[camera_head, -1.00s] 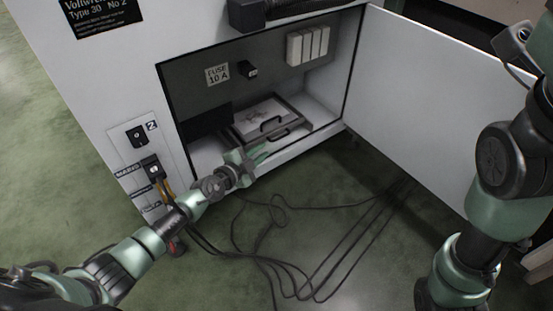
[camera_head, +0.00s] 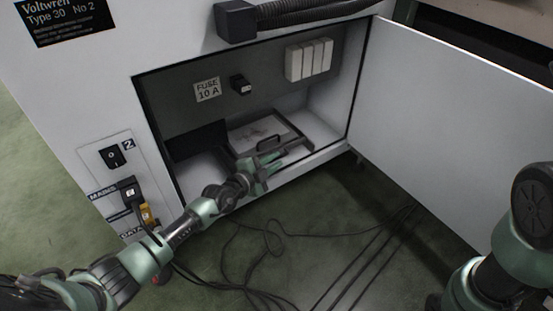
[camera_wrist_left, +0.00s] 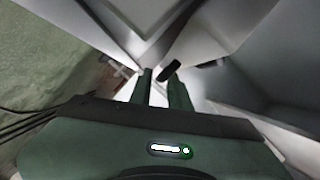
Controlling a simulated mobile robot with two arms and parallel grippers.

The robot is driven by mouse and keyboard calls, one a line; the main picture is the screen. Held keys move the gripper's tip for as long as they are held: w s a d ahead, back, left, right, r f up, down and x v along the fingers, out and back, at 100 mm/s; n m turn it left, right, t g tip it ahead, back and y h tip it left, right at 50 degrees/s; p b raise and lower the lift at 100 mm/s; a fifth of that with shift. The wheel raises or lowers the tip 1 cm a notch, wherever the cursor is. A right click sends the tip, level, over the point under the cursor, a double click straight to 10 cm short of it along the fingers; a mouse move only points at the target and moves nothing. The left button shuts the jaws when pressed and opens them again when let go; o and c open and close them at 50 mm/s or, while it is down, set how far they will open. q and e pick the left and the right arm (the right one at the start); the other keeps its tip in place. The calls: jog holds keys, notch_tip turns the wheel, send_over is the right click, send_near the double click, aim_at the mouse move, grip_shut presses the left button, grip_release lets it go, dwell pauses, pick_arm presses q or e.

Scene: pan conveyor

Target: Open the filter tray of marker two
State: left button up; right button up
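The open cabinet of marker two (camera_head: 95,75) carries a "No 2" label and a switch marked 2. The filter tray (camera_head: 298,148) lies low inside it, a pale shallow tray with a dark front edge and a dark handle (camera_head: 269,143). My left gripper (camera_head: 270,170) is at the tray's front, just below the handle, with its fingers apart. In the left wrist view, the dark handle (camera_wrist_left: 170,70) shows just beyond the fingertips (camera_wrist_left: 160,78); I cannot tell whether they touch it. My right gripper is out of view; only part of that arm shows at right.
The cabinet door (camera_head: 450,120) stands open to the right. A fuse panel with a small black knob (camera_head: 240,85) and white blocks (camera_head: 309,61) is above the tray. Black cables (camera_head: 300,260) lie on the green floor. A ribbed hose (camera_head: 300,12) runs above the opening.

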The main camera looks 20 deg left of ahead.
pick_arm(q)
grip_shut()
dwell(1.4)
